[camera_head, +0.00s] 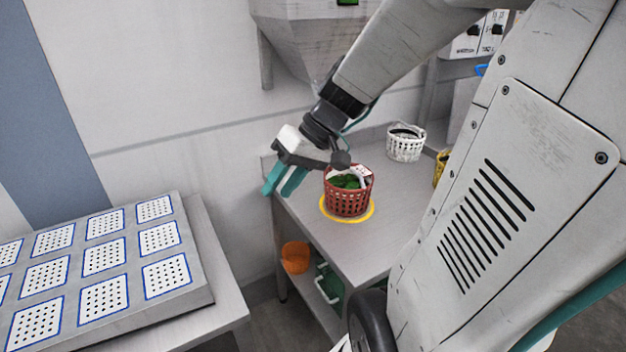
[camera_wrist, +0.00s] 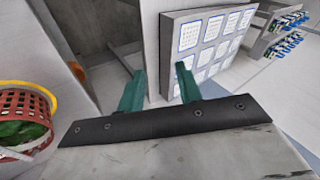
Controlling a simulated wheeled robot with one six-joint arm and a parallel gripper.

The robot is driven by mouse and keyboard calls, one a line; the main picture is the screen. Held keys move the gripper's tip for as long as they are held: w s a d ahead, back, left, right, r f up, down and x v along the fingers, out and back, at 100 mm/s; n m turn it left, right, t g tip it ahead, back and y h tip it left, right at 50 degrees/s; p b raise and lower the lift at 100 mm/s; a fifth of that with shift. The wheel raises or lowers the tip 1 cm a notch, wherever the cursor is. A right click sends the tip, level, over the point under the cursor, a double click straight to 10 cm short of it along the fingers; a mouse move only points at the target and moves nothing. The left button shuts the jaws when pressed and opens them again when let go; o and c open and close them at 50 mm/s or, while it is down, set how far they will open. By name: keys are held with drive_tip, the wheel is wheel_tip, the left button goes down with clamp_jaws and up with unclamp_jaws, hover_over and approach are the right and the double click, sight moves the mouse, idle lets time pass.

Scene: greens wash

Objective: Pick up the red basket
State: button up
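The red basket (camera_head: 347,199) stands upright on the grey metal table, inside a yellow ring marking. It holds green leaves and has a pale handle arching over it. In the wrist view the red basket (camera_wrist: 22,118) is at the left edge, partly cut off. My gripper (camera_head: 280,186) is just left of the basket in the head view, near the table's left edge, and looks apart from it. In the wrist view its two teal fingers (camera_wrist: 157,80) are spread with nothing between them.
A white basket (camera_head: 405,143) stands farther back on the table, with a yellow one (camera_head: 441,168) partly hidden by my arm. A tray of perforated white squares (camera_head: 103,256) is at the left. An orange container (camera_head: 295,257) is below the table. A metal hopper (camera_head: 300,40) hangs above.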

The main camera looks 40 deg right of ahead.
drive_tip(key=w+d+f+m+t+h, duration=0.1)
drive_tip(key=d+f+m+t+h, duration=0.3)
drive_tip(key=d, duration=1.1)
drive_tip(key=w+d+f+m+t+h, duration=0.15)
drive_tip(key=d+f+t, duration=0.4)
drive_tip(key=d, duration=1.05)
drive_tip(key=shift+g+y, duration=0.25)
drive_tip(key=shift+g, duration=0.2)
drive_tip(key=x, duration=0.7)
drive_tip(key=shift+s+a+f, duration=0.15)
drive_tip(key=shift+s+f, duration=0.1)
clamp_jaws()
